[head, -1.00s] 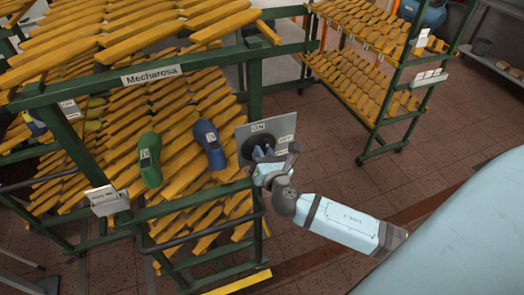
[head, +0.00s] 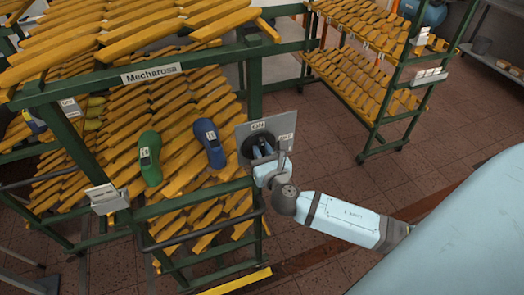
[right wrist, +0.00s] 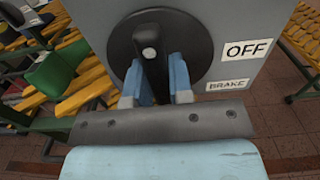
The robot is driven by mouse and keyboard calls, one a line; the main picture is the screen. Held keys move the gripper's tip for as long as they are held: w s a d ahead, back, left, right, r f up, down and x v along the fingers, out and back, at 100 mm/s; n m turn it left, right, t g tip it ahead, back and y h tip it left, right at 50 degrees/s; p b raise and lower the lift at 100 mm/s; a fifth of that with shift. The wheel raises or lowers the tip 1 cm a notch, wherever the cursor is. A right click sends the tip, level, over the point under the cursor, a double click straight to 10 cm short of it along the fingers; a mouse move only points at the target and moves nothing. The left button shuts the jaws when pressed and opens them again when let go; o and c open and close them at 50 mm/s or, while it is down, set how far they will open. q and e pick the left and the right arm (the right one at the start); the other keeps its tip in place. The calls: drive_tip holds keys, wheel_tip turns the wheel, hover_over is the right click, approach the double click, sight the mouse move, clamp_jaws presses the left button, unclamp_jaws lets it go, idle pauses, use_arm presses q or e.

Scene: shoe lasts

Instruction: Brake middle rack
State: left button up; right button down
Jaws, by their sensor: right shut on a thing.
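The brake panel is a grey plate (head: 287,127) on the right side of the middle rack. It carries an ON label (head: 258,125) at the top and an OFF label (head: 286,136) at the right. A black round dial (right wrist: 201,35) with a black handle (right wrist: 149,42) sits on it. My right gripper (head: 263,153) is at the dial, shut on the handle. In the right wrist view its two blue fingers lie on either side of the handle. A BRAKE label (right wrist: 228,85) sits below OFF there. My left gripper is not in view.
The green-framed rack bears a Mecharosa sign (head: 151,73) and many yellow lasts. A green last (head: 150,158) and a blue last (head: 210,143) lie on it. Another rack (head: 365,80) stands at the back right. The tiled floor (head: 335,150) between is clear.

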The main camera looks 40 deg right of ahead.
drive_tip(key=c, duration=1)
unclamp_jaws()
drive_tip(key=shift+s, duration=0.1)
drive_tip(key=shift+s+a+f, duration=0.1)
drive_tip(key=shift+s, duration=0.2)
drive_tip(key=shift+b+v, duration=1.75)
drive_tip(key=shift+v, duration=4.75)
